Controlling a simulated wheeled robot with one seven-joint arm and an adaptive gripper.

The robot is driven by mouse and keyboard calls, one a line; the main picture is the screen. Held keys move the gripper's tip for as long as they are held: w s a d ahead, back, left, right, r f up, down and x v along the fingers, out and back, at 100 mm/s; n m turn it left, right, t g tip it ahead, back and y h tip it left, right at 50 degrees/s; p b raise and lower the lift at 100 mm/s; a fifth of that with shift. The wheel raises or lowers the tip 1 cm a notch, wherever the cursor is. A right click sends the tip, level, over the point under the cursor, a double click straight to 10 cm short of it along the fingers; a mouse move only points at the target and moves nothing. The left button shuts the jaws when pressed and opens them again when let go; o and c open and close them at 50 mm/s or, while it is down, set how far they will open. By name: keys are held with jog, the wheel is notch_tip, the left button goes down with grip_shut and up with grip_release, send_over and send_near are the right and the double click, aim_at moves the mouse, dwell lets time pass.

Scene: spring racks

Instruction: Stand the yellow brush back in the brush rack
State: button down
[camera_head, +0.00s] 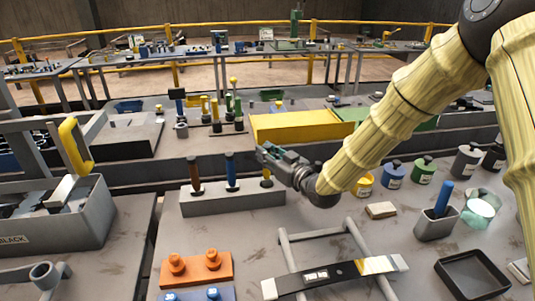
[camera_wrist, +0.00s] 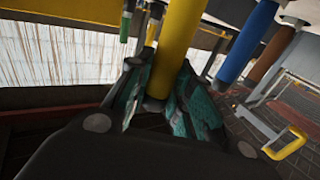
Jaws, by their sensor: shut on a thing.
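The yellow brush (camera_head: 266,178) shows under my gripper (camera_head: 267,155) in the head view, at the right end of the brush rack (camera_head: 232,203). In the wrist view its yellow handle (camera_wrist: 180,42) runs between the teal finger pads of my gripper (camera_wrist: 160,92), which is shut on it. The rack is a long grey block. A brown-handled brush (camera_head: 195,172) and a blue-handled brush (camera_head: 231,170) stand upright in it, left of the yellow one. The yellow brush's lower end is hidden, so I cannot tell whether it is seated in the rack.
A grey holder with a blue handle (camera_head: 437,222), a dark tray (camera_head: 473,277) and several lidded pots lie right. An orange block (camera_head: 197,268) and a grey frame with a black strap (camera_head: 335,277) are in front. A yellow box (camera_head: 295,126) stands behind.

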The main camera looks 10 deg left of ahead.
jog(key=shift+f+b, duration=0.45)
jog(key=shift+f, duration=0.25)
jog(key=c, duration=1.2)
grip_release()
jog(key=o, duration=0.5)
jog(key=shift+r+p, duration=1.65)
jog(key=shift+r, duration=1.85)
